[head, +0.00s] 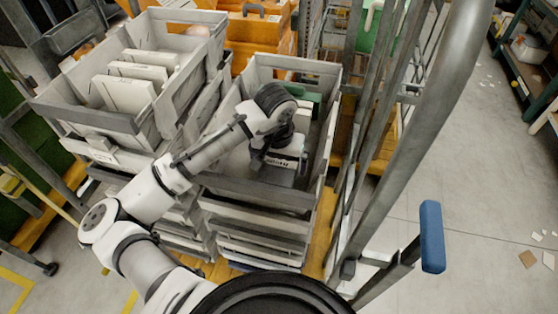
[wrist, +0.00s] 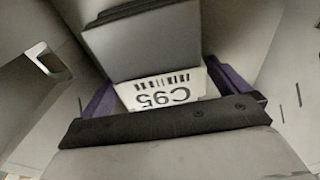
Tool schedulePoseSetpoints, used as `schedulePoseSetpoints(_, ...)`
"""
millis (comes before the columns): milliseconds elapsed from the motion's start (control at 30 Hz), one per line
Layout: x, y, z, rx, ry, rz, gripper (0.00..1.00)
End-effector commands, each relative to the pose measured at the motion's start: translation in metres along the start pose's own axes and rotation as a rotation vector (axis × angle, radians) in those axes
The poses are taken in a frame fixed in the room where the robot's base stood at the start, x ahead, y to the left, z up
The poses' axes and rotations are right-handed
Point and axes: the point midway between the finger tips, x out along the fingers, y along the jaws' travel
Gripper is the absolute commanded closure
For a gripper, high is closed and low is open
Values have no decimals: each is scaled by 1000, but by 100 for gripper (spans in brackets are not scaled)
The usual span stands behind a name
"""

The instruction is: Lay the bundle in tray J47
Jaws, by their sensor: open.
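My gripper (head: 282,165) is open and reaches down into the right-hand grey tray (head: 258,190). In the wrist view, a white label (wrist: 165,90) reading C95, upside down with a barcode, shows between the dark gripper parts. Purple material (wrist: 228,82) shows on both sides of that label; I cannot tell whether it is the bundle. In the head view, my wrist and gripper hide much of the tray's inside. No label reading J47 can be made out in either view.
A grey tray (head: 90,117) holding several white boxes (head: 124,94) stands to the left. A green item (head: 309,98) lies in the right tray's far end. A metal post (head: 424,110) and a blue handle (head: 432,236) stand to the right. Open floor (head: 490,190) lies beyond.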

Motion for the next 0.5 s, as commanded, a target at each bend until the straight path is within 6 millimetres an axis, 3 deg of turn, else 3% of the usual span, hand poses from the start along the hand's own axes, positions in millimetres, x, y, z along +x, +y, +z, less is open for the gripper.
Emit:
schedulePoseSetpoints(167, -12, 0, -1, 2, 2, 0, 0)
schedulePoseSetpoints(500, -82, 0, -1, 3, 3, -1, 0)
